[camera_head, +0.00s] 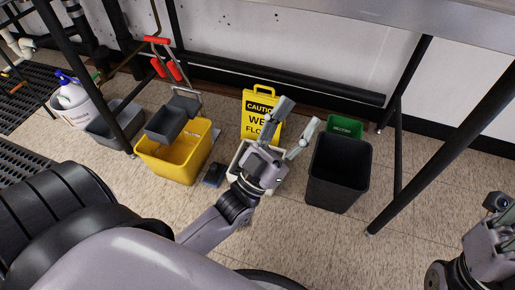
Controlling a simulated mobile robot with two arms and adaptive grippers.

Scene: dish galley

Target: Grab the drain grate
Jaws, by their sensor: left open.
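My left gripper (297,116) is open, with its two fingers spread apart and nothing between them. It is held above the floor, in front of the yellow caution sign (262,104). A pale square rim (234,162) shows on the floor partly behind my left gripper; most of it is hidden. A small dark flat piece (214,175) lies on the floor just left of that rim. I cannot tell whether it is the drain grate, and I make out no grate clearly elsewhere. My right gripper (496,215) is at the right edge, partly cut off.
A yellow mop bucket (178,160) with a grey wringer stands left. A black bin (338,172) stands right, with a green bin (345,126) behind it. A grey bin (113,124) and a white bucket (76,108) are far left. Dark table legs (404,95) frame the area.

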